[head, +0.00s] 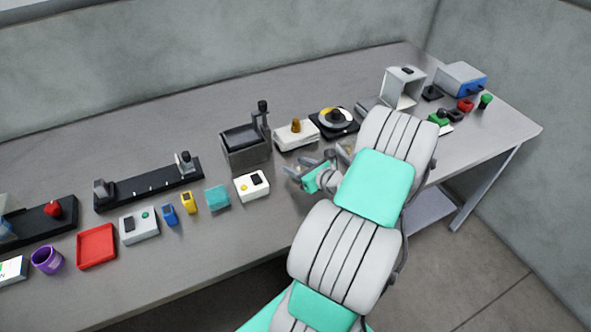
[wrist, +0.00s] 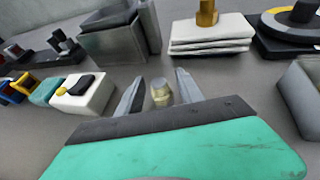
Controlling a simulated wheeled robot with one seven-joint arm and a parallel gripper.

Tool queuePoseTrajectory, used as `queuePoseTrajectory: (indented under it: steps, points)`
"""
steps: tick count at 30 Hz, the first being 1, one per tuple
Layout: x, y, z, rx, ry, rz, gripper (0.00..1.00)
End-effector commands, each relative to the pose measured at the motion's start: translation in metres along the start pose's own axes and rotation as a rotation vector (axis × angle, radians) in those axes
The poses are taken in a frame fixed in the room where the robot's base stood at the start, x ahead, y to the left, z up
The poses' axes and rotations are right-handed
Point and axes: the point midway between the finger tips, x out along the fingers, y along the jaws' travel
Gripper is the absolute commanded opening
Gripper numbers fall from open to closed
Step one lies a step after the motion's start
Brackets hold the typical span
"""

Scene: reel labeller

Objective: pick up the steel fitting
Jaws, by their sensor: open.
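A small fitting (wrist: 161,92) with a grey top and a yellowish lower part stands on the table in the wrist view. It looks like the steel fitting, though its tint is partly brassy. My gripper (wrist: 158,92) is open, with one finger on each side of the fitting. I cannot tell whether either finger touches it. In the head view my gripper (head: 303,176) is low over the table, right of the white box. The fitting cannot be made out there, and my arm covers part of that area.
A white box with a yellow button (head: 252,186) stands close on the left. Behind are a grey open bin (head: 245,152), a white stack (head: 291,142) topped by a brass piece (head: 296,126), and a black stand with a yellow disc (head: 335,119). The table's front edge is near.

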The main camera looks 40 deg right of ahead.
Motion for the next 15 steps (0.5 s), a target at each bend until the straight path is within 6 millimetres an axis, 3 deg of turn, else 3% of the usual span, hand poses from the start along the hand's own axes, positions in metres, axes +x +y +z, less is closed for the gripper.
queuePoseTrajectory:
  steps: [3,15]
  points:
    - [0.0,0.0005,-0.0001,-0.001,0.0,0.001,0.42]
    - [0.0003,0.0016,0.0002,-0.003,0.001,0.004,0.1]
